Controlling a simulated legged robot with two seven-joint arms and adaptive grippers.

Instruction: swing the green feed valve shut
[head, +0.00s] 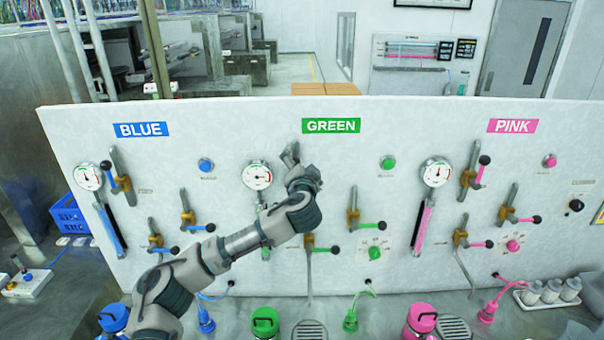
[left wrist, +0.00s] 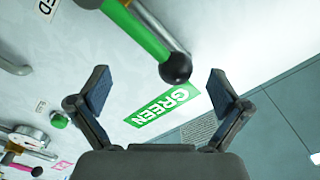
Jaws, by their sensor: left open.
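The green section of the white panel has its GREEN label (head: 331,125) at the top. Below it my left gripper (head: 291,154) is at the upper valve and mostly hides it in the head view. In the left wrist view a green lever (left wrist: 138,30) with a black ball knob (left wrist: 175,68) reaches in from the top. The knob sits between the fingertips of my left gripper (left wrist: 158,82), which are spread wide and apart from it. The fingers hold nothing. My right gripper is out of view.
Two lower green-handled valves (head: 353,212) (head: 310,241), a gauge (head: 257,175) and a green button (head: 388,162) are close by. Blue valves (head: 187,212) and pink valves (head: 507,210) flank the section. A green-lidded container (head: 265,320) stands below.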

